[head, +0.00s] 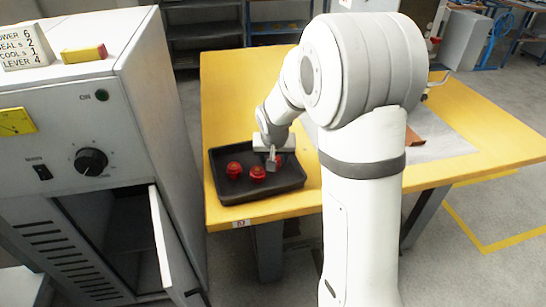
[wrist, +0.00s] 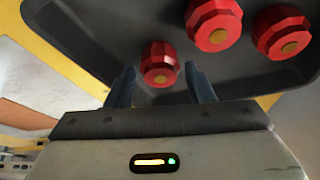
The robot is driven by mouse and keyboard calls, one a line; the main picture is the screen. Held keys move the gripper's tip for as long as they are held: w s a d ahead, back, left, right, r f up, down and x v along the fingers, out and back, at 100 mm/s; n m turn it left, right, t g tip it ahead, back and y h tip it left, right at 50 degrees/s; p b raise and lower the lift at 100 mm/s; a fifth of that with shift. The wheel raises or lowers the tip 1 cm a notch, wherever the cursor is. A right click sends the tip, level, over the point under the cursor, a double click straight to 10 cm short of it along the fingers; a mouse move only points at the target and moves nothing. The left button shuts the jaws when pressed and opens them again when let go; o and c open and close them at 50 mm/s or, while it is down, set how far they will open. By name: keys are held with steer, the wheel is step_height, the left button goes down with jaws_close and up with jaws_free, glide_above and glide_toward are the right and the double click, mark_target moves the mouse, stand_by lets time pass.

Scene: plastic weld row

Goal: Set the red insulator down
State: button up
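Three red insulators with tan centres are at the black tray (head: 225,192). In the head view one is at the left (head: 234,170), one in the middle (head: 257,173), and a third (head: 278,161) is partly hidden behind my gripper (head: 271,161). In the wrist view my gripper (wrist: 161,85) has its two fingers spread apart. One red insulator (wrist: 160,66) shows between and just beyond the fingertips, with a gap on each side. The other two insulators (wrist: 213,22) (wrist: 283,32) lie to its right on the tray floor.
The tray stands at the front left corner of a yellow table (head: 228,100). A grey cabinet (head: 80,110) with an open door (head: 172,245) stands to the left. A brown object (head: 416,133) lies on the table to the right, partly behind my arm.

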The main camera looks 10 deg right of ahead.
steer(key=shift+o, duration=0.8)
steer(key=shift+r, duration=0.25)
steer(key=d+p+v, duration=0.1)
steer(key=p+v, duration=0.1)
steer(key=v, duration=0.9)
steer(key=s+n+g+y, duration=0.1)
steer(key=s+n+g, duration=0.1)
steer(key=s, duration=2.1)
steer(key=shift+s+f+n, duration=0.25)
steer(key=shift+n, duration=0.05)
steer(key=shift+a, duration=0.15)
